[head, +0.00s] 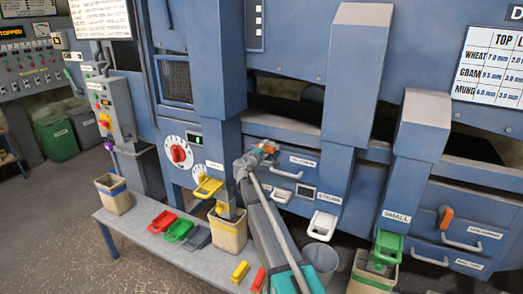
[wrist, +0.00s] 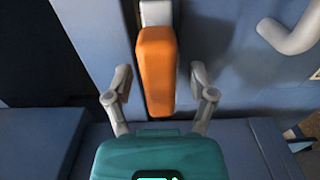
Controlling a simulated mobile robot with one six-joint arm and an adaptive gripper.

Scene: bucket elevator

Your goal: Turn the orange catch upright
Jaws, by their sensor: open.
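The orange catch (wrist: 156,72) lies between the two spread fingers of my gripper (wrist: 160,80) in the wrist view, with a gap on each side. It is fixed to a light grey mount on the blue machine front. In the head view the same catch (head: 268,146) shows small at the tip of my gripper (head: 256,157) and looks tilted well over to the side; part of it is hidden by the gripper. My gripper is open and holds nothing.
A pale drawer handle (head: 286,173) is close to the catch. Another orange catch (head: 446,217) stands near upright on the right drawer. Below, a bench (head: 140,231) holds coloured scoops and buckets; a grey bucket (head: 321,258) stands right of my arm.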

